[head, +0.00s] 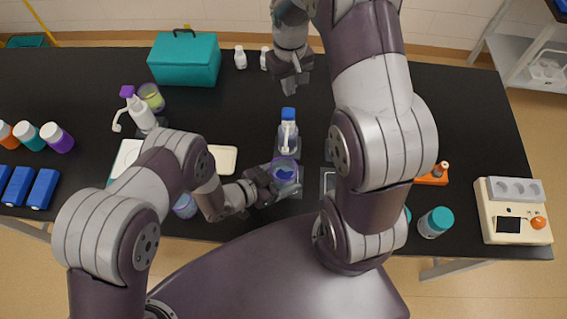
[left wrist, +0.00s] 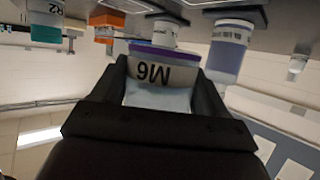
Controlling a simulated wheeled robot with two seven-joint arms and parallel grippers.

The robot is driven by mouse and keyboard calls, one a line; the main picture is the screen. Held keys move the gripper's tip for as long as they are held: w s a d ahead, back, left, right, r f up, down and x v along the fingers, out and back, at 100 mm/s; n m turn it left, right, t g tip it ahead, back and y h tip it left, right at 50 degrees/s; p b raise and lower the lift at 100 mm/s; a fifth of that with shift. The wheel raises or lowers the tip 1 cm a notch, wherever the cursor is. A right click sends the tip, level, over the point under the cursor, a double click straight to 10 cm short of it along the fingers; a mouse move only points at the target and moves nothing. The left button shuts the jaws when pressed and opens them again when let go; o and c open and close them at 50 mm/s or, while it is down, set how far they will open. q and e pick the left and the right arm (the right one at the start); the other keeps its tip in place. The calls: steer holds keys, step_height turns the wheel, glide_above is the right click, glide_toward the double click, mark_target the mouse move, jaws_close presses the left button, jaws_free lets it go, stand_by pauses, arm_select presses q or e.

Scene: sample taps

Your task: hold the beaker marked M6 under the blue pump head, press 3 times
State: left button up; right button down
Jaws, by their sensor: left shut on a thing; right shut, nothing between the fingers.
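The beaker marked M6 (left wrist: 152,73) has a purple rim band and sits between the fingers of my left gripper (head: 272,186). In the head view the beaker (head: 285,172) stands just in front of the bottle with the blue pump head (head: 289,114). The pump's pale spout points toward the beaker; I cannot tell whether its tip is over the opening. My left gripper is shut on the beaker; its fingers also show in the left wrist view. My right gripper (head: 293,82) is shut and empty, behind the blue pump and apart from it.
A purple-headed pump bottle (head: 141,112) and a greenish beaker (head: 152,97) stand at the left. A teal box (head: 185,60) and small white bottles (head: 240,57) are at the back. A teal-lidded jar (head: 435,222) and a beige device (head: 513,211) are at the right.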

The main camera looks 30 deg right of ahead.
arm_select(q)
steer(key=s+a+p, duration=0.1)
steer(key=s+a, duration=0.2)
steer(key=s, duration=0.2)
steer(key=shift+s+a, duration=0.3)
steer(key=shift+s, duration=0.1)
